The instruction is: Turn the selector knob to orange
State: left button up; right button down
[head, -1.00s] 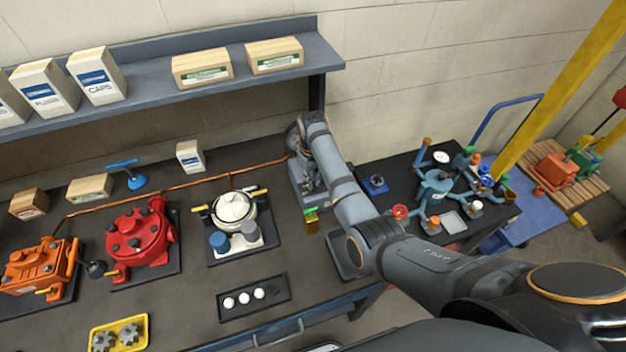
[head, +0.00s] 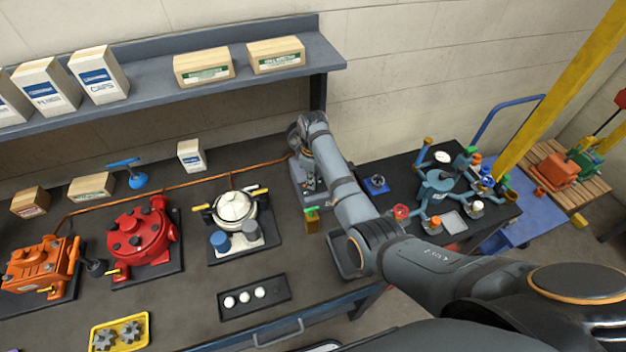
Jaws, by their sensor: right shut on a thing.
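My right arm reaches in from the right and bends down over a small grey panel box (head: 299,197) at the right end of the dark workbench. My right gripper (head: 309,184) is at the top of this box, small in the picture and partly behind my own wrist. It is shut on what appears to be the selector knob, which is mostly hidden. I cannot make out where the knob points or its colour marks. A small green and orange piece (head: 312,218) is at the front of the box. My left gripper is not in view.
A white motor (head: 234,208), a red motor (head: 139,238) and an orange motor (head: 38,265) stand on the bench to the left. A black tray (head: 277,293) holds white balls. A yellow tray (head: 94,329) holds gears. A shelf (head: 150,80) with boxes overhangs the back.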

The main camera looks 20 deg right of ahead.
jog(key=shift+w+r, duration=0.1)
jog(key=shift+r, duration=0.05)
jog(key=c, duration=1.4)
grip_release()
notch_tip(320, 180, up, 7)
jog(key=shift+r, duration=0.2)
